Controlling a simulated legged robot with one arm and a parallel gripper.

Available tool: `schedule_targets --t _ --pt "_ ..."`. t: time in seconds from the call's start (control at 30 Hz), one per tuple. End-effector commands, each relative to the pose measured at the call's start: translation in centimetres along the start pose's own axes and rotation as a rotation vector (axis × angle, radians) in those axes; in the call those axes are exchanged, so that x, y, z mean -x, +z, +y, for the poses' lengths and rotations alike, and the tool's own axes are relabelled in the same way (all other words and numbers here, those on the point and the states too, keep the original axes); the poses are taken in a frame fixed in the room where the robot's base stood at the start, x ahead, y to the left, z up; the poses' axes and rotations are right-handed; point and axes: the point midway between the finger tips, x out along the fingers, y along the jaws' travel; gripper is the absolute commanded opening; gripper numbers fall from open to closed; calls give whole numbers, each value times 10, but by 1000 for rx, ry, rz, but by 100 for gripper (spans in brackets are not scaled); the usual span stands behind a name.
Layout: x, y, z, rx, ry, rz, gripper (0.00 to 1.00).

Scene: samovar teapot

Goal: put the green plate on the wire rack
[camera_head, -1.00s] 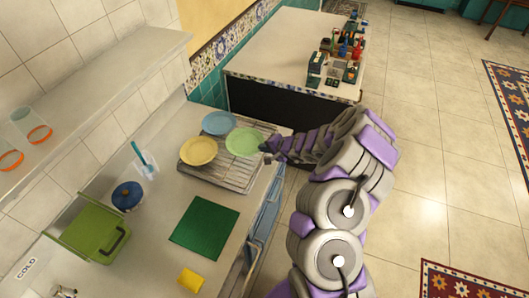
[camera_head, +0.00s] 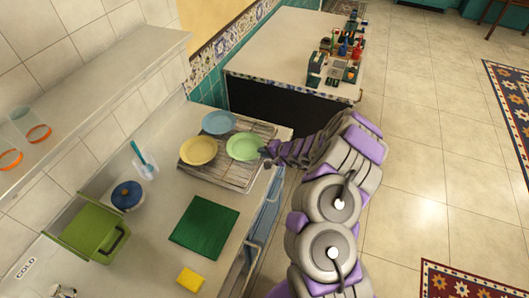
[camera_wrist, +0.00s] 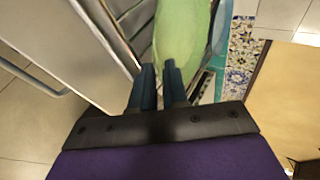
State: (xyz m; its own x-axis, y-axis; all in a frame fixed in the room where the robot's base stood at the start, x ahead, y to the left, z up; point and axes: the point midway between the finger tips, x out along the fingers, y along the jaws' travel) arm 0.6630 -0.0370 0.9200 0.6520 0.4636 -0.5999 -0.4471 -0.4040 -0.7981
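The green plate (camera_head: 243,146) is at the right side of the wire rack (camera_head: 232,179), over its bars and close to them. I cannot tell whether it touches them. My gripper (camera_head: 265,152) is at the plate's right rim. In the wrist view the two dark fingers (camera_wrist: 160,82) stand close together with the rim of the green plate (camera_wrist: 181,38) at their tips, and they look shut on it. Bars of the rack (camera_wrist: 132,18) show left of the plate.
A yellow plate (camera_head: 198,151) and a blue plate (camera_head: 219,123) are on the rack, left of and behind the green one. A green board (camera_head: 204,228), yellow sponge (camera_head: 190,281), blue-lidded pot (camera_head: 127,194) and green dish box (camera_head: 91,232) are on the counter.

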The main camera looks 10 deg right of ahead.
Motion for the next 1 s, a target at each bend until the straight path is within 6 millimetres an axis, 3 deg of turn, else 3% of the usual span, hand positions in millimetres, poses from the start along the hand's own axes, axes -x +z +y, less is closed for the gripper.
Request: schedule_targets --t 0.17,0.7,0.9,1.0 --pt "11 -1 0 -3 -1 1 14" --pt "103 -2 -1 -2 -2 2 14" --pt "116 0 -1 -1 0 -1 14" --pt "120 5 -12 17 -14 -14 14"
